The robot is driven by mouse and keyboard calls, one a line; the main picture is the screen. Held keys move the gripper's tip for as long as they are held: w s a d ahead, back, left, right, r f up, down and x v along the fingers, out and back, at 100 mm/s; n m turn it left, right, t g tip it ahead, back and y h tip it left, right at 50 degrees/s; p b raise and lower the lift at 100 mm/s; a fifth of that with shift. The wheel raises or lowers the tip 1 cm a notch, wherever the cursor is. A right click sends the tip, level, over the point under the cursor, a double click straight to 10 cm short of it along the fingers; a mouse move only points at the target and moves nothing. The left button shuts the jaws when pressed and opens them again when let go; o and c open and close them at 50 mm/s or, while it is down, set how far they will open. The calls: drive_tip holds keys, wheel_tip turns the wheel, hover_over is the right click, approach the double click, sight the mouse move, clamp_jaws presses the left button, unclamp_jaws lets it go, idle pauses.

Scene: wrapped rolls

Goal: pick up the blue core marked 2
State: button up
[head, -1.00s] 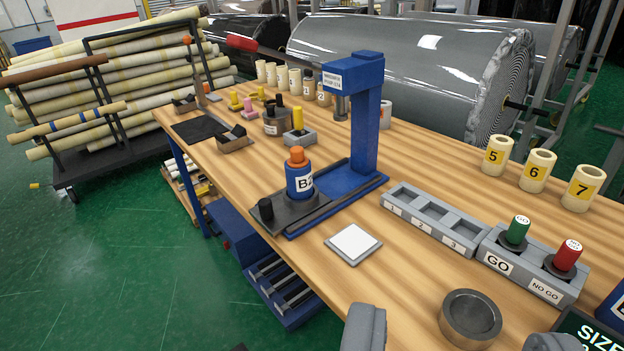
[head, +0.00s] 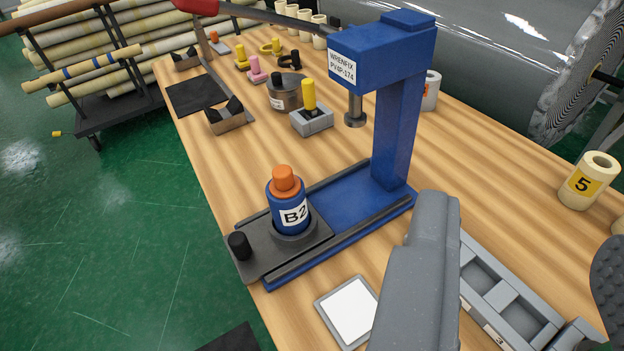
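The blue core (head: 272,212), labelled B2, stands upright in a dark round seat on the black sliding plate (head: 262,258) of the blue press (head: 398,140). An orange plug (head: 285,181) sits in its top. The press ram (head: 355,108) is up, behind and to the right of the core, not above it. My gripper (head: 525,230) is open, its grey fingers wide apart at the right of the picture. Nothing shows held between them. The core is to the left of both fingers, apart from them.
A white square pad (head: 350,312) lies in front of the press. A grey slotted tray (head: 505,300) is partly hidden behind my left finger. A yellow-topped grey block (head: 312,121) stands behind the press. A cream roll marked 5 (head: 585,182) stands at right.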

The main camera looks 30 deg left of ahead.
drive_tip(key=shift+w+a, duration=0.2)
drive_tip(key=shift+w, duration=0.05)
drive_tip(key=o, duration=0.8)
drive_tip(key=shift+w+a, duration=0.15)
drive_tip(key=shift+w, duration=0.1)
drive_tip(key=shift+o, duration=0.7)
drive_tip(key=w+a+f+p, duration=0.4)
drive_tip(key=w+p, duration=0.1)
drive_tip(key=w, duration=0.2)
drive_tip(key=shift+f+n+y, duration=0.2)
drive_tip(key=shift+n+y, duration=0.2)
drive_tip(key=n+g+y+p, duration=0.2)
drive_tip(key=n+y+p, duration=0.15)
drive_tip(key=p, duration=0.95)
approach(282, 205)
drive_tip(key=shift+m, duration=0.25)
drive_tip(key=x, duration=0.6)
drive_tip(key=b+x, duration=0.1)
drive_tip(key=x, duration=0.2)
drive_tip(key=shift+f, duration=0.25)
drive_tip(key=shift+w+a, duration=0.3)
drive_tip(key=shift+w, duration=0.5)
drive_tip(key=shift+b+x, duration=0.55)
drive_tip(key=shift+x, duration=1.45)
